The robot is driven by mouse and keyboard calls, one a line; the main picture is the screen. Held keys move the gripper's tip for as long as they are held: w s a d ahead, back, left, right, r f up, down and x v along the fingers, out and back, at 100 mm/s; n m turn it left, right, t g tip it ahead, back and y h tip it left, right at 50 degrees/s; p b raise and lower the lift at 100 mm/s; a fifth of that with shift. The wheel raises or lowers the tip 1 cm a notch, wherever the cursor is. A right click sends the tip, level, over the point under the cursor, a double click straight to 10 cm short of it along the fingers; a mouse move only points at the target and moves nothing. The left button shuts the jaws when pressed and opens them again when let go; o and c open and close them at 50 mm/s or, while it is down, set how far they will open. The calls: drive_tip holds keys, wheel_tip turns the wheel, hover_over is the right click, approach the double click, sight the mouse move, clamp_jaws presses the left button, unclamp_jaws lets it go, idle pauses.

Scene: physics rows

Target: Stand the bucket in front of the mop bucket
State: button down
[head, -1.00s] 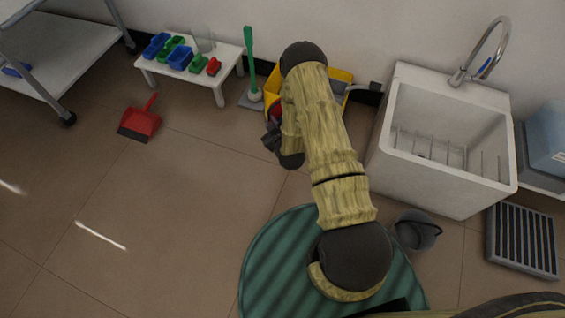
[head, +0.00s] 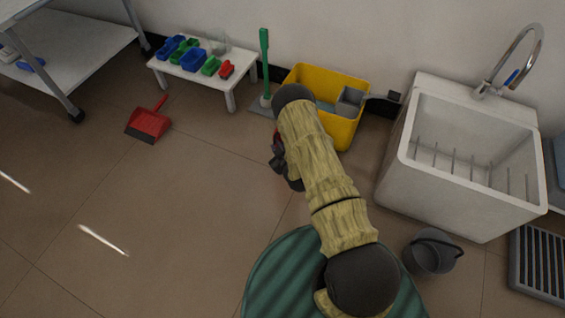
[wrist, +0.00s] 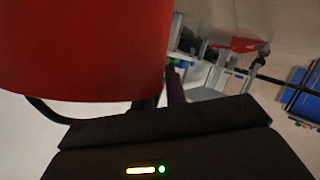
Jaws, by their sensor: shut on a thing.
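A red bucket (wrist: 85,45) fills the upper left of the wrist view, with a dark curved handle below it. My gripper (wrist: 165,95) is shut on it; the exact grip point is hard to make out. In the head view my gripper (head: 279,160) is mostly hidden by my arm, with only a sliver of red beside it. The yellow mop bucket (head: 345,133) stands against the back wall with a grey wringer. My gripper is in front of it and a little to its left, and my forearm covers its left front corner.
A grey bucket (head: 428,255) stands on the floor before the white sink (head: 440,195). A green-handled brush (head: 264,65) and a low white bench (head: 190,80) with small bins are left of the mop bucket. A red dustpan (head: 148,124) lies on otherwise open floor at left.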

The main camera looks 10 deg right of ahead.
drive_tip(key=shift+f+b, duration=0.75)
drive_tip(key=shift+f, duration=1.1)
drive_tip(key=shift+f+b, duration=1.2)
drive_tip(key=shift+f, duration=0.75)
drive_tip(key=c, duration=1.4)
unclamp_jaws()
drive_tip(key=shift+c, duration=0.2)
